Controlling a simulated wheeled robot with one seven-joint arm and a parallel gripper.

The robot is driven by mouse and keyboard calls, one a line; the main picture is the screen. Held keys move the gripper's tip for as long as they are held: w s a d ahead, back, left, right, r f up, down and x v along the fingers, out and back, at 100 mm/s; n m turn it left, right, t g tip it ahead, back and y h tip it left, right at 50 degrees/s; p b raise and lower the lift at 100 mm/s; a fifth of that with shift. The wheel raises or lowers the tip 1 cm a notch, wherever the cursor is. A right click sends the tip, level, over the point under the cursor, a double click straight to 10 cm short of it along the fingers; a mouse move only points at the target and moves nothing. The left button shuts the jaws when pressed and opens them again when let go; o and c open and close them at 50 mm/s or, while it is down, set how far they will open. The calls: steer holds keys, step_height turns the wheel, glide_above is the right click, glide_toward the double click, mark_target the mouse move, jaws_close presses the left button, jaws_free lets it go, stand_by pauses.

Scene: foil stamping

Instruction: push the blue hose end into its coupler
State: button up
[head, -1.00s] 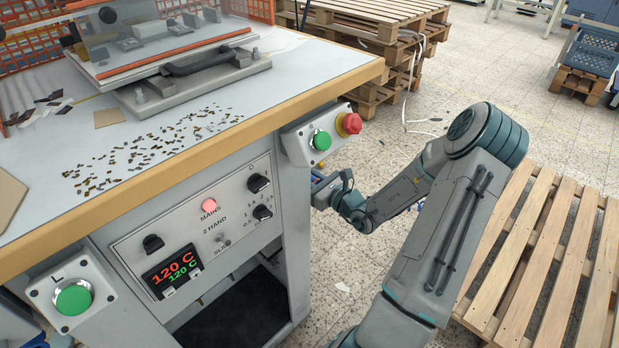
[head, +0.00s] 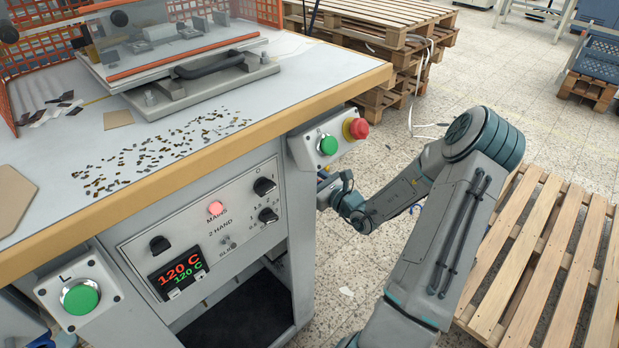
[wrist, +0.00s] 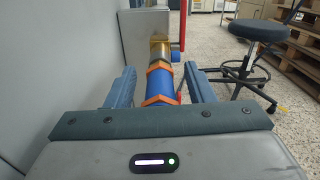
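In the wrist view, the blue hose end (wrist: 162,86) with orange collars lies lengthwise between my fingers and points away from me. A brass coupler (wrist: 160,48) is in line beyond it, at the far orange collar. I cannot tell how deep the hose end sits in it. My gripper (wrist: 159,72) has its two blue-grey fingers on either side of the hose, with a visible gap at the left finger; it looks open. In the head view, my gripper (head: 327,188) is beside the machine's right leg, below the green button box, and the hose and coupler are mostly hidden.
The stamping machine's grey side panel (wrist: 65,75) runs close along the left. A black stool (wrist: 258,32) stands on the floor to the right. Stacked pallets (head: 375,45) are behind, and a wooden pallet (head: 545,250) lies right of my arm.

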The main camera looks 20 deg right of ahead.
steer(key=shift+s, duration=0.1)
steer(key=p+v, duration=0.2)
steer(key=v, duration=1.1)
steer(key=shift+s, duration=0.3)
steer(key=shift+d, duration=0.1)
